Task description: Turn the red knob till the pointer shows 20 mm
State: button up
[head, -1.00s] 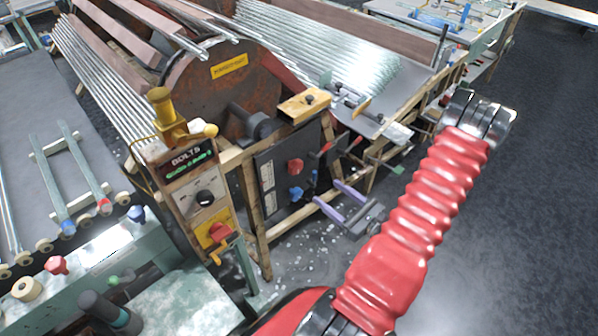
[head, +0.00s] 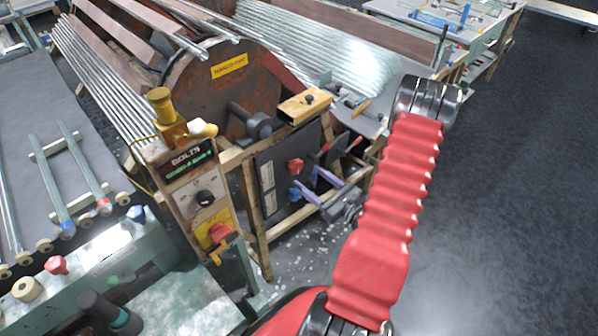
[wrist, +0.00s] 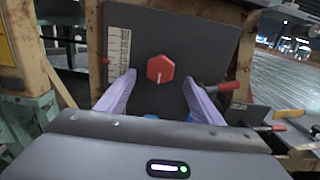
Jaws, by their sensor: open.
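The red knob (head: 295,166) is on a dark upright panel (head: 268,153). In the wrist view the red knob (wrist: 160,69) is six-sided, with a pale line on its lower half. A pale scale strip (wrist: 118,55) is left of it, with a small red pointer (wrist: 106,61) at its left edge. The reading is too small to tell. My gripper (head: 307,176) is open, its purple fingers in front of the panel. In the wrist view my gripper (wrist: 159,77) has one finger on each side of the knob, apparently without touching it.
A blue knob (head: 295,194) sits just below the red one, partly hidden in the wrist view. Red-handled clamps (head: 327,147) are right of the panel. A wooden post (head: 253,205) borders the panel at left. Open floor (head: 510,200) lies to the right.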

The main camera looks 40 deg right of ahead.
aim_at(298, 169)
jog(key=shift+w+a, duration=0.1)
jog(key=shift+w, duration=2.6)
jog(key=c, duration=1)
